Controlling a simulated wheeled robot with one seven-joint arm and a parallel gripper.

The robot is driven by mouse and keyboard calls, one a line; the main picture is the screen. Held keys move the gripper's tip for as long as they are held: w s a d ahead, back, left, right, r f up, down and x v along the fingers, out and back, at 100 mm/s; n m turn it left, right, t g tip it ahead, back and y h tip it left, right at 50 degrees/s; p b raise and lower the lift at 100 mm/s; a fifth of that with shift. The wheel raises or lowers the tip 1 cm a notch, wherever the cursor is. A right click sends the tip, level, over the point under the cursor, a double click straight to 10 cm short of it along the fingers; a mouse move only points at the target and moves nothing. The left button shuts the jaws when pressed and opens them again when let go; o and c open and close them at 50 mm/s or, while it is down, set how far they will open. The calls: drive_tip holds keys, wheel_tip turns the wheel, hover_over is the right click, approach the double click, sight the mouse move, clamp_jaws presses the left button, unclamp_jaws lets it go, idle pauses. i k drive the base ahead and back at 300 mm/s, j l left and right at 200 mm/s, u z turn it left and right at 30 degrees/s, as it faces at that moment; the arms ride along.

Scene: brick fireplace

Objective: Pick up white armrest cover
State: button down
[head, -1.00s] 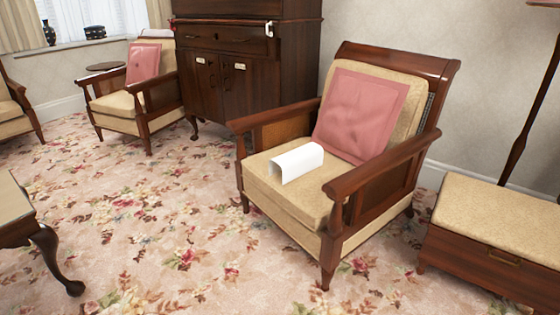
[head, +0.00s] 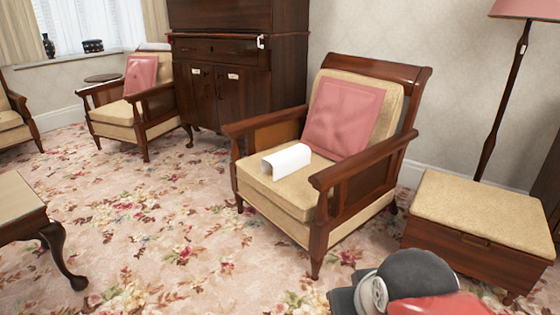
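The white armrest cover (head: 287,161) lies on the beige seat cushion (head: 270,193) of the wooden armchair (head: 322,219), in front of the pink back cushion (head: 343,115). It looks like a bent, stiff sleeve, with its open end facing the front left. Nothing touches it from above. Part of my arm shows at the bottom right, well in front of the chair. My gripper is not in view.
A padded wooden chest (head: 472,215) stands close to the right of the armchair, with a floor lamp (head: 505,95) behind it. A small table (head: 20,205) is at the left edge. Floral carpet (head: 170,220) lies open between the table and armchair.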

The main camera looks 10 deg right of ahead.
sight(284, 163)
drive_tip(key=i+j+z, duration=0.15)
drive_tip(key=i+j, duration=0.2)
drive_tip(key=i, duration=0.15)
drive_tip(key=i+j+z, duration=0.15)
drive_tip(key=i+j, duration=0.3)
drive_tip(key=i+j+z, duration=0.2)
drive_tip(key=i+j, duration=0.3)
drive_tip(key=i+j+z, duration=0.15)
drive_tip(key=i+j, duration=0.3)
drive_tip(key=i+j+z, duration=0.15)
drive_tip(key=i+j, duration=0.25)
drive_tip(key=j, duration=0.35)
